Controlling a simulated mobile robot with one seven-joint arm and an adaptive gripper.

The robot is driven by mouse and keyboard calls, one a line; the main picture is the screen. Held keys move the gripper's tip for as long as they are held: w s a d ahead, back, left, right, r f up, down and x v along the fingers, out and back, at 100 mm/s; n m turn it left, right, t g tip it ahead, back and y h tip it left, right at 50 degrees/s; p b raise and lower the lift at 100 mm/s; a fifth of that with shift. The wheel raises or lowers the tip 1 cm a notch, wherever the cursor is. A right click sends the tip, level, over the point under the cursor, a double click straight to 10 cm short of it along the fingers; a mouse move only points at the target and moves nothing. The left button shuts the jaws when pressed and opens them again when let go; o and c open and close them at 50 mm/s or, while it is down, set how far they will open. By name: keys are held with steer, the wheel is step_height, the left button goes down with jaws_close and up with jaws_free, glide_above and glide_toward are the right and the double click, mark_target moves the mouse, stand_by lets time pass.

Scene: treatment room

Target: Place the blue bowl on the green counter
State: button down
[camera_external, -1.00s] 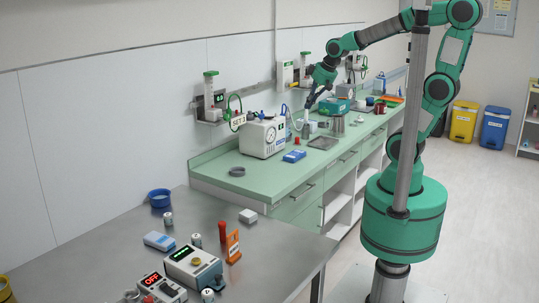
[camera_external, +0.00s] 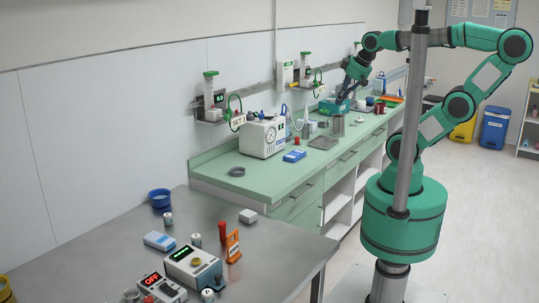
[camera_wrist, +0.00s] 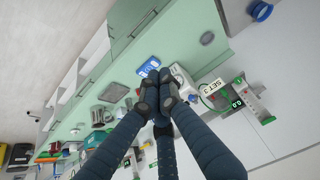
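The blue bowl (camera_external: 160,199) stands on the grey metal table, near its back edge by the wall. It also shows at the top right of the wrist view (camera_wrist: 261,11). The green counter (camera_external: 215,172) runs along the wall beyond the metal table and also shows in the wrist view (camera_wrist: 190,22). My gripper (camera_external: 344,98) is over the far part of the counter, well away from the bowl. In the wrist view its fingers (camera_wrist: 158,88) are together, with nothing seen between them.
A grey ring (camera_external: 237,171) lies on the counter's near part, with bare surface around it. A white gauge box (camera_external: 262,137), a blue pack (camera_external: 294,156) and a metal tray (camera_external: 323,143) stand farther along. The metal table (camera_external: 110,257) holds a power device (camera_external: 193,267) and small items.

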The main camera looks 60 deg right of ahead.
steer(key=c, duration=2.5)
jaws_free()
steer(key=o, duration=2.4)
steer(key=shift+r, duration=0.1)
